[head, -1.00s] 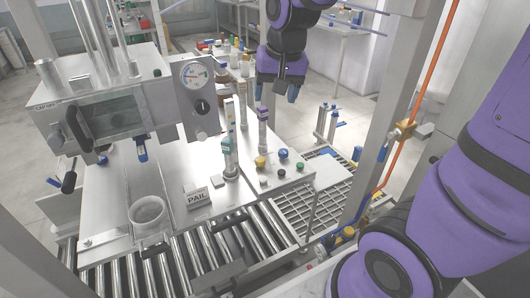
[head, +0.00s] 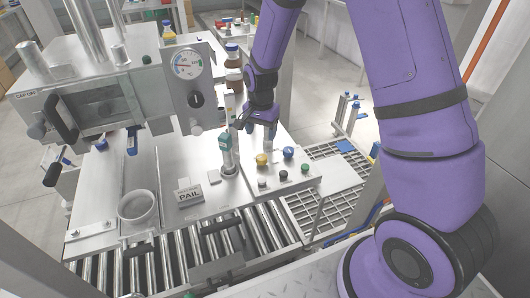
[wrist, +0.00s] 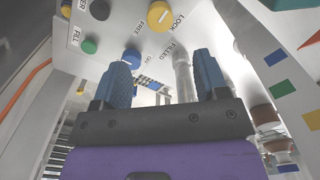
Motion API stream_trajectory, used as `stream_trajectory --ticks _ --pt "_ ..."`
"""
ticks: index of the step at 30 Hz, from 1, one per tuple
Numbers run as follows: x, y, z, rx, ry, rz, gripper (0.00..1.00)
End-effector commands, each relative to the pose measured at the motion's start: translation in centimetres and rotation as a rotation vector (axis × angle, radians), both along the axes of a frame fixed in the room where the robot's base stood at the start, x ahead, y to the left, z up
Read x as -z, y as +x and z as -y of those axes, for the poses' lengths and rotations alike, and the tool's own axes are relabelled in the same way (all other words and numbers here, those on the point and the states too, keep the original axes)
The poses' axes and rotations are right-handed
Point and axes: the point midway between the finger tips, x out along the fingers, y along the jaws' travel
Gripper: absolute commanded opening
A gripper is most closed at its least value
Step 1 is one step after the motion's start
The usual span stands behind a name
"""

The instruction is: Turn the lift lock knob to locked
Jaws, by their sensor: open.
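The yellow knob (head: 262,159) sits on the sloped control panel at the right front of the machine's steel deck. In the wrist view the yellow knob (wrist: 160,15) is at the top, beside lettering that includes LOCK and FREE. A pale pointer line crosses its face; I cannot tell surely which word it points to. My gripper (head: 257,124) is open and empty, apart from the knob, just above and behind it in the head view. In the wrist view its two blue fingertips (wrist: 163,75) point toward the panel and are spread, with nothing between them.
A blue knob (head: 288,152), a black button (head: 283,175) and a green button (head: 305,168) are close by.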

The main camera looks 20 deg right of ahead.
Motion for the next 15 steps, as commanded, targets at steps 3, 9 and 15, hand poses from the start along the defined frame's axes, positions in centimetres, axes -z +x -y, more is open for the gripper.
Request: stream_trajectory --ticks 3,9,15 --pt "0.8 0.0 0.0 0.002 -0.001 -0.004 0.67" --pt "3.7 0.0 0.1 0.002 -0.001 -0.005 0.67" --pt "7.2 -0.1 0.0 0.002 -0.001 -0.005 0.67"
